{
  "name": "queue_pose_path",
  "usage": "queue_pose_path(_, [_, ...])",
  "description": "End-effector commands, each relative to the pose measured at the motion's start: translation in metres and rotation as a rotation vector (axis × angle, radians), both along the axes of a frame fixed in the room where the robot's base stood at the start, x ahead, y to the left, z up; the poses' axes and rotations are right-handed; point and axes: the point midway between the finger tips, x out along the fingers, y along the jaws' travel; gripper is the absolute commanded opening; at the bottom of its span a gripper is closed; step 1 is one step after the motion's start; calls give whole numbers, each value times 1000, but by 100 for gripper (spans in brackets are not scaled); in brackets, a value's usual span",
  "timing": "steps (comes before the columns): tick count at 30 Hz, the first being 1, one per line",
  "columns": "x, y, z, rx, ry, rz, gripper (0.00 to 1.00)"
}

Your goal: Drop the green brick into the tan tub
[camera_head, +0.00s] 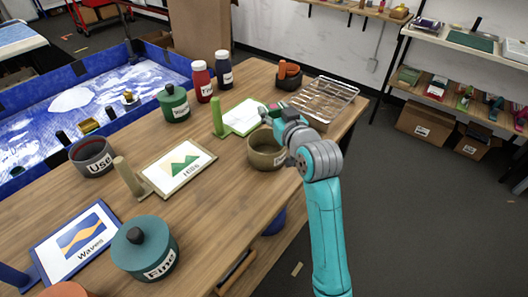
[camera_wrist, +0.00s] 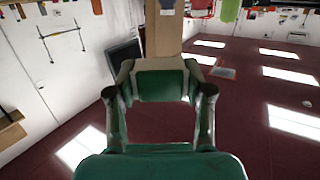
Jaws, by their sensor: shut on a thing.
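My gripper (camera_head: 270,112) is over the far side of the table, just above and behind the tan tub's rim in the picture. In the wrist view my gripper (camera_wrist: 160,72) has its two fingers closed in on a green block, which I take as the green brick (camera_wrist: 160,86). The brick is hard to tell from my teal gripper in the head view. The tan tub (camera_head: 264,154) is a round, open, olive-tan pot with a white label, upright on the wooden table. My wrist hides part of its right side. The tub does not show in the wrist view.
A wire rack (camera_head: 322,100) stands behind my arm. A green-framed sheet (camera_head: 243,117) and a green post (camera_head: 217,117) are left of the tub. A picture board (camera_head: 178,167), a grey pot (camera_head: 92,157) and a teal lidded pot (camera_head: 144,248) stand on the table (camera_head: 215,215).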

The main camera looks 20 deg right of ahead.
Motion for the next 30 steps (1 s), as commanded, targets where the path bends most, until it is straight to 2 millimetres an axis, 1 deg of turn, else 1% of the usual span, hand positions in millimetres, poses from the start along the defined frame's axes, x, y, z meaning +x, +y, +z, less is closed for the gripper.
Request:
queue_pose_path(1, [0,0,-7,0,3,0,27])
queue_pose_path(3, [0,0,-15,0,2,0,27])
queue_pose_path(10, [0,0,-35,0,1,0,27])
queue_pose_path(15, [0,0,-41,0,0,0,27])
queue_pose_path(23, [0,0,-41,0,-1,0,27])
queue_pose_path(24, [0,0,-41,0,-1,0,58])
queue_pose_path(27, [0,0,-41,0,-1,0,80])
queue_pose_path(30, [0,0,-41,0,-1,0,80])
